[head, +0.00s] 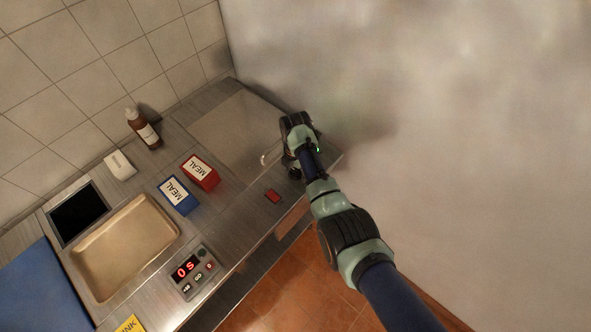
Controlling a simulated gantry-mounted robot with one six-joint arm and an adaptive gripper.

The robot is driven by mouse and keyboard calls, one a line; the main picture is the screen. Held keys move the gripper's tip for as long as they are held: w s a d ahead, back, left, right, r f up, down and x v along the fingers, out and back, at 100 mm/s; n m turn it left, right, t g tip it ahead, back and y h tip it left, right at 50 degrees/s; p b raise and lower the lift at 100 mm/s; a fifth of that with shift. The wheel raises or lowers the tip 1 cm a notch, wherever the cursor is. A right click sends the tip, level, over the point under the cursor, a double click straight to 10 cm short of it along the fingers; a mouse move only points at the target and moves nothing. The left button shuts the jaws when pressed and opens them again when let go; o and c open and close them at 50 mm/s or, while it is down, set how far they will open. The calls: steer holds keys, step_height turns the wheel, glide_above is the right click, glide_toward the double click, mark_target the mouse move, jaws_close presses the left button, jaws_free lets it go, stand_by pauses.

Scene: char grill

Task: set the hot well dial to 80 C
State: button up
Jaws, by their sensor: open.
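I cannot make out the hot well dial in the head view. It may be hidden behind my arm, or be too small to tell. A flat steel panel (228,127), which looks like a lid with a curved handle (265,159), lies in the far right part of the counter. It may be the hot well's cover. My gripper (293,172) is over the counter's right end, just right of the handle. It is open, and my wrist hides most of it. I see nothing held in it.
A red MEAL box (201,172), a blue MEAL box (178,196) and a brown bottle (144,129) stand on the counter. A timer panel (191,271) reads 0 S. A small red piece (272,196) lies near the front edge. A tray (131,244) sits left.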

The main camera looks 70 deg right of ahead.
steer(key=shift+c, duration=0.3)
steer(key=c, duration=1.1)
